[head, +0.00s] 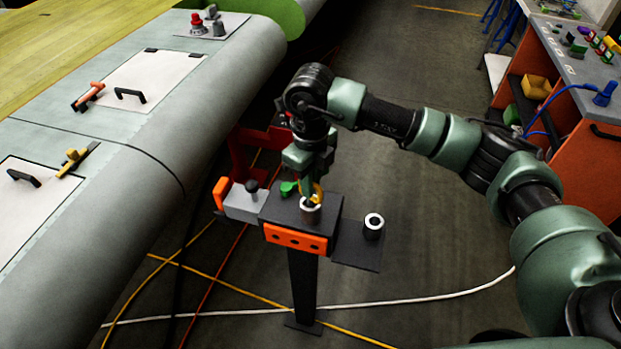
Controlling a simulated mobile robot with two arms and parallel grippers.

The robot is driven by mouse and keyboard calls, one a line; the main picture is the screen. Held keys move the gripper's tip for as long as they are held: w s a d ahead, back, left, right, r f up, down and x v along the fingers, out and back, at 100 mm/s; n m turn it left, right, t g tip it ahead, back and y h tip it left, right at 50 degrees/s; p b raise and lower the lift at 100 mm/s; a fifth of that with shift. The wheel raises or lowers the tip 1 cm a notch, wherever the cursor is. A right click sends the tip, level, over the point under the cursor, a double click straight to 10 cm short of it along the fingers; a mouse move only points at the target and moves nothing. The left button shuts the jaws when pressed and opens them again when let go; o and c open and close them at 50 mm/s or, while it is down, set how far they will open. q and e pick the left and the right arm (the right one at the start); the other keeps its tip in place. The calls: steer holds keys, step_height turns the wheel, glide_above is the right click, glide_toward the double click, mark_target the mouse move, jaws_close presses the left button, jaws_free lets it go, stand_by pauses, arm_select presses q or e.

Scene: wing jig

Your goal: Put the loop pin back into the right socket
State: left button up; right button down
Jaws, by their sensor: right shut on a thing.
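My right gripper (305,180) points down over a dark stand, shut on a loop pin (318,193), of which a yellow part shows beside the fingers. The fingers hide most of the pin. Directly below is a grey metal socket (310,214) on the stand's dark top; I cannot tell whether the pin's tip is inside it. My left gripper is not in view.
The stand (315,243) has an orange front strip. A green piece (288,188) sits beside the gripper. A grey block with a black knob (252,187) is at its left. The wing (150,170) fills the left side. Cables cross the floor. An orange workbench (585,150) stands right.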

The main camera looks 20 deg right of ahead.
steer(key=shift+f+b, duration=0.3)
steer(key=shift+b, duration=0.15)
steer(key=c, duration=1.5)
jaws_free()
